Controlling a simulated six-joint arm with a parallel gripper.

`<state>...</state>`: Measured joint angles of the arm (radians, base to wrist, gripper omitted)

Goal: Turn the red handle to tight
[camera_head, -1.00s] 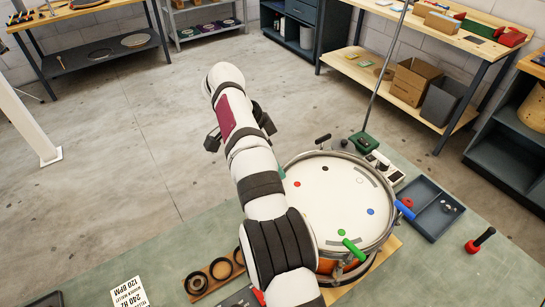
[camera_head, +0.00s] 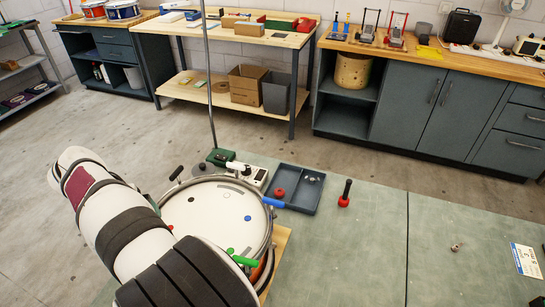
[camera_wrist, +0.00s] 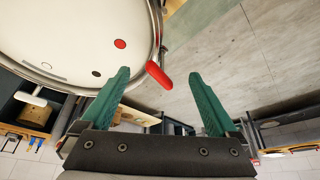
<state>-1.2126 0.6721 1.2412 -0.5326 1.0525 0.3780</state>
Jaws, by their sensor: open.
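The red handle (camera_wrist: 159,74) shows in the wrist view at the drum's rim, beside a red dot on the drumhead. My gripper (camera_wrist: 161,72) is open, its two green fingers apart. In the picture the handle lies between the fingertips, closer to the left one; I cannot tell its depth or any contact. The drum (camera_head: 213,212) has a white head with coloured dots. In the head view my arm covers its left side, and the red handle and gripper are hidden. The blue handle (camera_head: 274,202), green handle (camera_head: 244,261) and black handle (camera_head: 176,172) show around the rim.
A dark tray (camera_head: 300,202) with small parts stands right of the drum. A thin pole (camera_head: 208,80) rises behind the drum. A white handle (camera_wrist: 30,98) shows at the rim in the wrist view.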

